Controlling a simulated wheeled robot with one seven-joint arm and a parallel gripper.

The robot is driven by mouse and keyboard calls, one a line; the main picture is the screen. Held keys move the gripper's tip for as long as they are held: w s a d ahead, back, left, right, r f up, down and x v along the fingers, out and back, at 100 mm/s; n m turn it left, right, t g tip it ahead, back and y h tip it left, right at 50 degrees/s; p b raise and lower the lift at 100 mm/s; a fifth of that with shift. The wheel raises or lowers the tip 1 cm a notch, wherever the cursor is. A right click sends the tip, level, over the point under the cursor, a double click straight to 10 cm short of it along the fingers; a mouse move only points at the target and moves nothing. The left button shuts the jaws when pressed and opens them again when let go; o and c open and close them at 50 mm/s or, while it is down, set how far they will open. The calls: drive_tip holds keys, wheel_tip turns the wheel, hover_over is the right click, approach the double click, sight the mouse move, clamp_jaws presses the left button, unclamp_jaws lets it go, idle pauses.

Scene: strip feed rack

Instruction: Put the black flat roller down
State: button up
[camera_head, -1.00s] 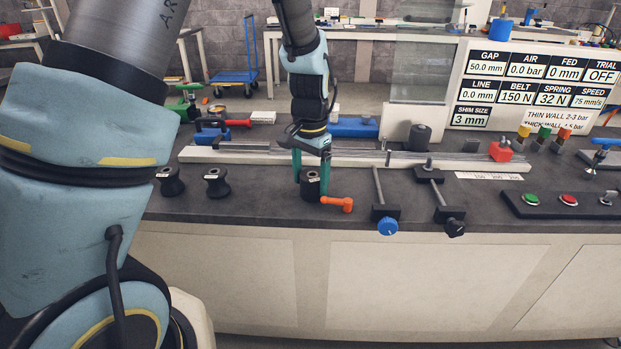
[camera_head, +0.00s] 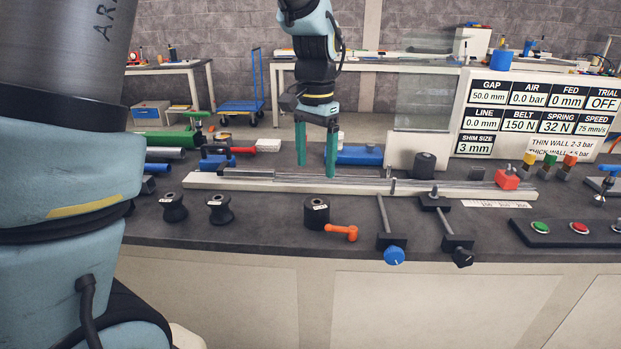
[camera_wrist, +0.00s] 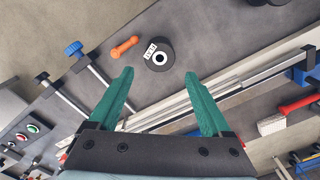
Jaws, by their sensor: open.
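The black flat roller (camera_head: 316,213) stands upright on the dark bench top, in front of the white rail, with a small white label on it. It also shows in the wrist view (camera_wrist: 158,55), beyond and between the fingertips, with its bore facing up. My gripper (camera_head: 317,176) is open and empty, with its green fingers pointing down above the rail, behind and clear of the roller. In the wrist view the two green fingers (camera_wrist: 160,74) are spread wide with nothing between them.
An orange-handled part (camera_head: 342,232) lies just right of the roller. Two black grooved rollers (camera_head: 174,208) (camera_head: 219,209) stand to the left. Two clamp screws with blue (camera_head: 394,255) and black (camera_head: 462,256) knobs lie to the right. The long white rail (camera_head: 260,184) runs behind. Bench is clear between rollers.

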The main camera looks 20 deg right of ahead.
drive_tip(key=s+a+f+n, duration=0.1)
drive_tip(key=a+n, duration=0.2)
drive_tip(key=a, duration=0.7)
drive_tip(key=s+a+f+n+t, duration=0.1)
drive_tip(key=a+n, duration=0.3)
drive_tip(key=a, duration=0.5)
drive_tip(key=s+a+f+n, duration=0.1)
drive_tip(key=a+f+n, duration=0.2)
drive_tip(key=a, duration=0.7)
drive_tip(key=shift+a+f+n+t, duration=0.25)
drive_tip(key=shift+a+n+t, duration=0.1)
drive_tip(key=shift+n, duration=0.25)
